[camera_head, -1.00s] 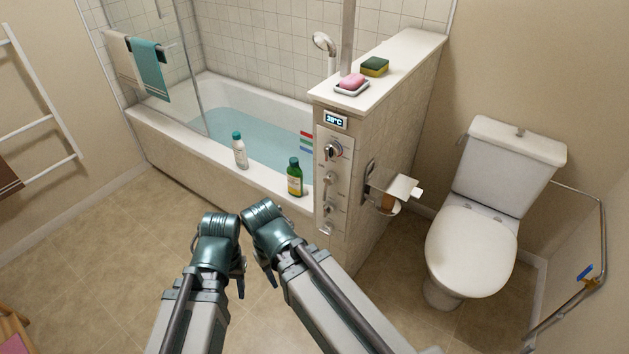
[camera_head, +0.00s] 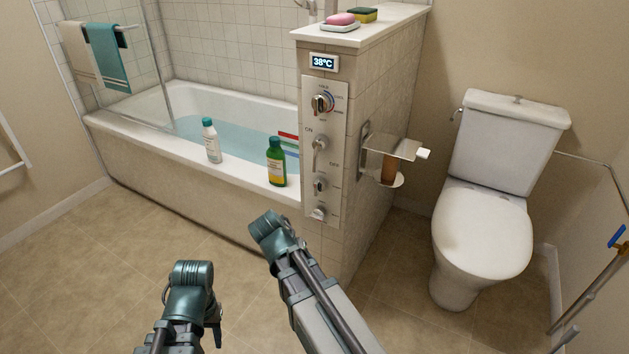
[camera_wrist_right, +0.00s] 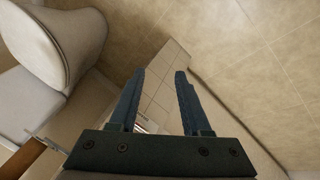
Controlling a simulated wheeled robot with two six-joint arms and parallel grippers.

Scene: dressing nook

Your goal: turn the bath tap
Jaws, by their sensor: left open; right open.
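A metal control panel (camera_head: 335,160) is on the end of the tiled half wall beside the bath. It carries a round top knob (camera_head: 322,102), a lever (camera_head: 320,145) between ON and OFF markings, and two lower knobs (camera_head: 319,186) (camera_head: 318,214). I cannot tell from the labels which one is the bath tap. My left gripper (camera_head: 213,332) is open, low in front of the bath and apart from the panel. My right gripper (camera_wrist_right: 160,74) is open and empty in the right wrist view, over the floor and wall base; its arm in the head view hides its fingers.
The bath (camera_head: 150,148) holds water; a white bottle (camera_head: 212,145) and green bottle (camera_head: 276,165) stand on its rim. A display (camera_head: 323,62) reads 38°C. Floor in front is clear.

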